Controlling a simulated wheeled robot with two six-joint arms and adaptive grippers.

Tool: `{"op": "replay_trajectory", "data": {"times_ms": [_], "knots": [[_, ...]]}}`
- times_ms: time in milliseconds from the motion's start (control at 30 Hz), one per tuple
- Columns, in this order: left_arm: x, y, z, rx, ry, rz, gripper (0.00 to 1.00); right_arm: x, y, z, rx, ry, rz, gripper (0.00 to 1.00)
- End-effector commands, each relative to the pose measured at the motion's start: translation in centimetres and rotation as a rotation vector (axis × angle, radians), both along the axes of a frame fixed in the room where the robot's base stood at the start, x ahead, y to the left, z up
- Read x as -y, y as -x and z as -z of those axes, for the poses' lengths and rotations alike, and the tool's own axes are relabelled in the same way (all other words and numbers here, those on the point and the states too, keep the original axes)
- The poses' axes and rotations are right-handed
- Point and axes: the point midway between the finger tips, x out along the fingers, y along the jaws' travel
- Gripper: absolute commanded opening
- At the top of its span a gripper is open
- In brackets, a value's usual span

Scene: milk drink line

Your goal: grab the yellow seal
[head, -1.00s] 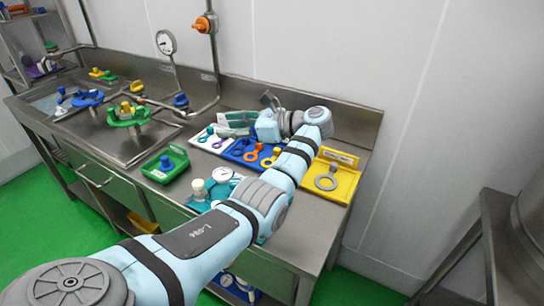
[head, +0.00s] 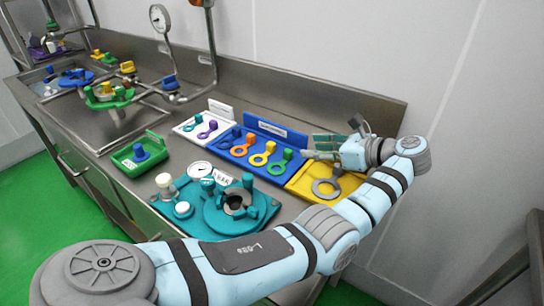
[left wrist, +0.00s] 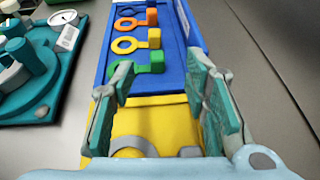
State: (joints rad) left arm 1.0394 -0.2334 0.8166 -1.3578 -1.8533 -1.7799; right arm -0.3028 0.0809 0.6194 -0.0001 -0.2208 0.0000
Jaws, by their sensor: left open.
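The yellow seal (head: 262,155), a ring with a block-like tab, lies in the blue tray (head: 282,130) between an orange seal (head: 242,146) and a green seal (head: 284,162). In the left wrist view the yellow seal (left wrist: 137,43) lies flat, uncovered, just beyond the green seal (left wrist: 142,65). My left gripper (head: 322,147) is open and empty, above the near end of the blue tray and the yellow tray. In the left wrist view its fingers (left wrist: 163,72) stand apart, with the green seal near the left fingertip. My right gripper is not in view.
The yellow tray (head: 300,183) holds a grey ring (head: 326,188). A teal fixture (head: 262,212) stands in front, with a gauge (head: 200,168). A white tray (head: 187,128) and a green tray (head: 125,157) are farther left. The steel back wall (head: 340,95) runs behind.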

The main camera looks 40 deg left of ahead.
Motion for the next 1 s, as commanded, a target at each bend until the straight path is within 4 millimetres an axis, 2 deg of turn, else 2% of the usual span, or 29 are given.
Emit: {"op": "replay_trajectory", "data": {"times_ms": [200, 433, 600, 700, 867, 1000], "knots": [[-5.9, 0.6, 2.3, 0.001, -0.004, -0.012, 0.42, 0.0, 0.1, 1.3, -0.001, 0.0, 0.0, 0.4], [-9.0, 0.8, 3.3, 0.002, -0.003, -0.012, 0.42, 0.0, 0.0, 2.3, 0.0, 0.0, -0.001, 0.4], [-12.0, 1.1, 4.4, 0.0, -0.002, -0.009, 0.42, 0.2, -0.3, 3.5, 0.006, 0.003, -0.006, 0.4], [-12.7, 1.1, 4.5, 0.0, -0.002, -0.008, 0.42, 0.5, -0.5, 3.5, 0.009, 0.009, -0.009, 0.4], [-12.6, 1.0, 4.4, 0.0, -0.001, -0.005, 0.42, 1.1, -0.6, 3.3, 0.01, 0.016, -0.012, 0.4], [-12.6, 1.0, 4.4, 0.0, -0.001, -0.005, 0.21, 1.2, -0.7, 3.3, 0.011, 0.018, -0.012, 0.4]]}}
